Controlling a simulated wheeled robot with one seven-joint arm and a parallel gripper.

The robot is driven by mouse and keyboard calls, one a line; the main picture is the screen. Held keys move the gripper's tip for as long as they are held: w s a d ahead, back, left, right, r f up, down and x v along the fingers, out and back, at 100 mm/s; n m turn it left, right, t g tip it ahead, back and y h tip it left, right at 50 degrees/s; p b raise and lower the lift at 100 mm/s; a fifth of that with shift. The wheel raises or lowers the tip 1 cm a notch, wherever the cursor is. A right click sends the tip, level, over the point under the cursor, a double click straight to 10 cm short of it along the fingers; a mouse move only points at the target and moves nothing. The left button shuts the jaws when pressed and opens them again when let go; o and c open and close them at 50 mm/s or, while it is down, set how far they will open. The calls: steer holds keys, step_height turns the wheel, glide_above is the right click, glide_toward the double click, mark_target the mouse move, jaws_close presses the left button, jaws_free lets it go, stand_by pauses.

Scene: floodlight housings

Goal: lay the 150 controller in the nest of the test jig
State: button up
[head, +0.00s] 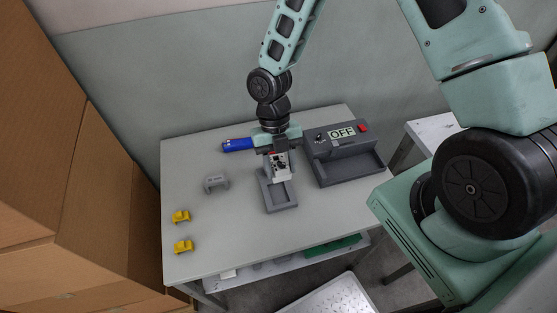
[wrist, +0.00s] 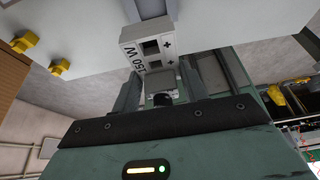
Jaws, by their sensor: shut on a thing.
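The 150 controller (head: 281,170) is a light grey-white block in my gripper (head: 279,150). The test jig (head: 318,151) is a dark grey box to the right, with an "OFF" display, a red button and an open, empty-looking recess at the front.
A blue object (head: 237,145) lies behind and left of my gripper. A small grey bracket-like piece (head: 216,183) and two yellow pieces (head: 181,217) (head: 183,247) are on the left of the table (head: 230,230). Brown cartons (head: 90,170) stand left of the table.

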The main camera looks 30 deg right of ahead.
steer(key=shift+w+p, duration=0.1)
steer(key=shift+p, duration=0.2)
steer(key=shift+f+b, duration=3.35)
steer(key=shift+f, duration=1.7)
steer(key=shift+f+b, duration=0.9)
steer(key=shift+f, duration=0.55)
steer(key=o, duration=1.1)
steer(key=shift+r, duration=0.1)
steer(key=b+v, duration=0.1)
steer(key=v, duration=1.6)
steer(key=shift+d+r, duration=0.1)
steer(key=shift+r, duration=0.05)
